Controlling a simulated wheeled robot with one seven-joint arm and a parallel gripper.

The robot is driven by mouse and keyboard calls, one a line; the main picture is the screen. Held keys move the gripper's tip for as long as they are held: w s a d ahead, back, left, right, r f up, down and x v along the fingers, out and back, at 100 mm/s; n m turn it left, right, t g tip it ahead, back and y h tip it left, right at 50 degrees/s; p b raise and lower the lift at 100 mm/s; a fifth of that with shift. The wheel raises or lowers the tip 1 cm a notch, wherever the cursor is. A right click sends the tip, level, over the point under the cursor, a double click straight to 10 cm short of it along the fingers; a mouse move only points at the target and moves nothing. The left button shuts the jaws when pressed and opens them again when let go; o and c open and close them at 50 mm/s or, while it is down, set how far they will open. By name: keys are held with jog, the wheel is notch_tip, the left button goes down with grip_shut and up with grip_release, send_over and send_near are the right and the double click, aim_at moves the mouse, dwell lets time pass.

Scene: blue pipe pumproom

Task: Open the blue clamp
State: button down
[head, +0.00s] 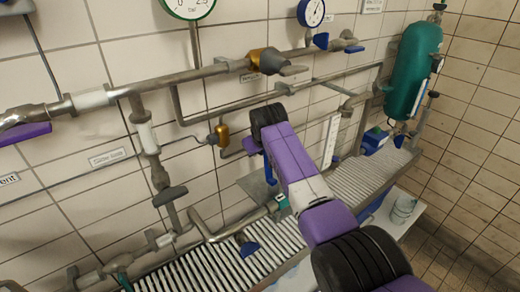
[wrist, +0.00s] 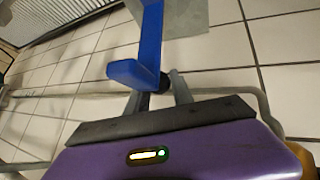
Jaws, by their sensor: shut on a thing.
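The blue clamp (wrist: 149,45) is an L-shaped blue piece in the upper middle of the wrist view. Its long part runs up out of the frame, and its short arm (wrist: 125,72) points left. My gripper (wrist: 158,92) is shut on the blue clamp, with its two grey fingers at the lower end. A dark round part shows between the fingers. In the head view, a thin blue piece (head: 268,168) shows beside my purple arm. The fingers are hidden there behind my arm.
Grey pipes (head: 180,78) with valves and gauges run along the tiled wall. A ribbed grey grating (head: 240,255) lies below. A green tank (head: 414,68) stands at the right. A grey plate (head: 258,188) is close to my arm.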

jog(key=c, duration=1.1)
grip_release()
jog(key=shift+s+a+f, duration=0.1)
jog(key=shift+s+f, duration=0.2)
jog(key=shift+f, duration=0.4)
jog(key=shift+c, duration=0.2)
jog(key=shift+r, duration=0.1)
jog(key=shift+w+r, duration=0.1)
jog(key=shift+r, duration=0.4)
jog(key=v, duration=0.7)
jog(key=shift+s+f, duration=0.15)
jog(key=shift+s, duration=0.1)
jog(key=shift+c, duration=0.2)
